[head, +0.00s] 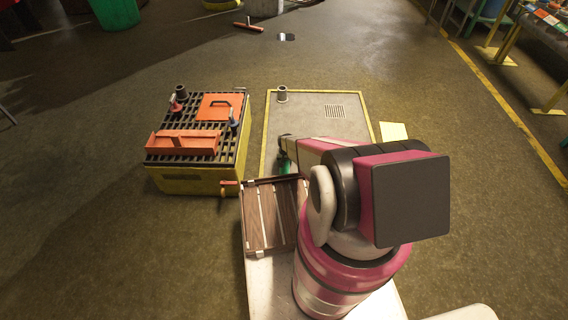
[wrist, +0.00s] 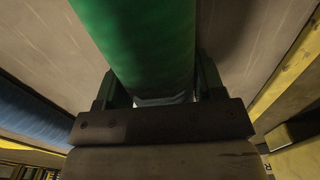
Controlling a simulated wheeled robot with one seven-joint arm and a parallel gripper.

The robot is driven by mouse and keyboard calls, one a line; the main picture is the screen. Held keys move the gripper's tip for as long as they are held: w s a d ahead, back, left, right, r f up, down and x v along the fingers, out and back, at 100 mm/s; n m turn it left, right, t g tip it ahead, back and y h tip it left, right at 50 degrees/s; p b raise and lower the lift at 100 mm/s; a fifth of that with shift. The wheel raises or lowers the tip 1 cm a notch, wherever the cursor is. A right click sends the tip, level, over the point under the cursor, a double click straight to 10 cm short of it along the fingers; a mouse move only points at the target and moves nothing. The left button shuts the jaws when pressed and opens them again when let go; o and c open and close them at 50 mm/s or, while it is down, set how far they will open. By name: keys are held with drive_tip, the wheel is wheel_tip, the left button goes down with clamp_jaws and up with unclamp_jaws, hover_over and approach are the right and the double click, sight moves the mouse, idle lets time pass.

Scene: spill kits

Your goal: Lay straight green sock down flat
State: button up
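The green sock (wrist: 140,40) is a smooth, straight green roll that fills the upper middle of the wrist view. My gripper (wrist: 158,88) has a finger on each side of it and looks shut on it. In the head view a small part of the green sock (head: 284,163) shows below my gripper (head: 285,145), over the near left part of the grey, yellow-edged floor panel (head: 300,112). My arm hides much of the panel's near side. I cannot tell whether the sock touches the panel.
A yellow bin with a black grating (head: 204,148) stands left, bearing an orange tray (head: 183,142). A brown slatted crate (head: 270,217) is nearer. A pale yellow block (head: 393,131) lies right.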

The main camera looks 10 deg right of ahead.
drive_tip(key=shift+r, duration=0.1)
drive_tip(key=shift+r, duration=2.4)
